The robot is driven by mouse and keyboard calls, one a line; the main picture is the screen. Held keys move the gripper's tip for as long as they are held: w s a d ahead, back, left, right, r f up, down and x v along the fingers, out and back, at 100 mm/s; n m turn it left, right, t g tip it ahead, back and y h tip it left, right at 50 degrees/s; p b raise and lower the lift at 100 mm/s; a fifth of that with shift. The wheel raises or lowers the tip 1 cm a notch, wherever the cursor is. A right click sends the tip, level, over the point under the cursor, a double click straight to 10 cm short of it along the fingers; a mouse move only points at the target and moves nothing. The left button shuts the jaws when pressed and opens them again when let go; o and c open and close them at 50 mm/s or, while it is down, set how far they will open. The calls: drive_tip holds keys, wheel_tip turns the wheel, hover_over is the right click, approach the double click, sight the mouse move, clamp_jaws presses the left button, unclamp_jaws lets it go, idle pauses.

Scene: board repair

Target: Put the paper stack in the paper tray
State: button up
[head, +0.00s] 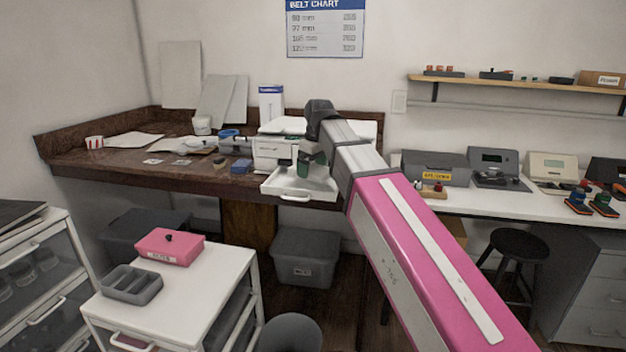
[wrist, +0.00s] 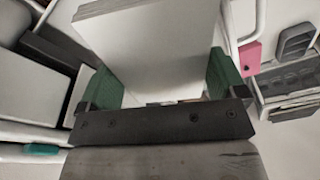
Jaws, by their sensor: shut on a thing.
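The white paper stack (wrist: 150,40) fills the upper middle of the wrist view. My gripper (wrist: 164,76) is shut on it, with a green pad against each side. In the head view my gripper (head: 308,160) is low over the paper tray (head: 292,195), a white tray with a front handle, pulled out from the white printer (head: 272,150). The stack cannot be told apart from the white tray there. In the wrist view a white handle shows right of the stack. Whether the stack touches the tray floor is hidden.
The dark counter (head: 130,170) holds loose sheets, cups and small items left of the printer. A white cart (head: 200,290) with a pink box (head: 170,247) and a grey divided bin (head: 132,285) stands in front. A grey lidded bin (head: 305,258) is on the floor below the tray.

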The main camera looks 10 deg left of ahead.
sight(313, 187)
drive_tip(key=shift+w+d+f, duration=0.15)
drive_tip(key=shift+f, duration=2)
drive_tip(key=shift+f, duration=0.1)
drive_tip(key=o, duration=0.7)
drive_tip(key=r, duration=0.4)
drive_tip(key=d+r, duration=0.1)
drive_tip(key=r, duration=0.7)
drive_tip(key=shift+s+d, duration=0.3)
drive_tip(key=shift+s, duration=0.1)
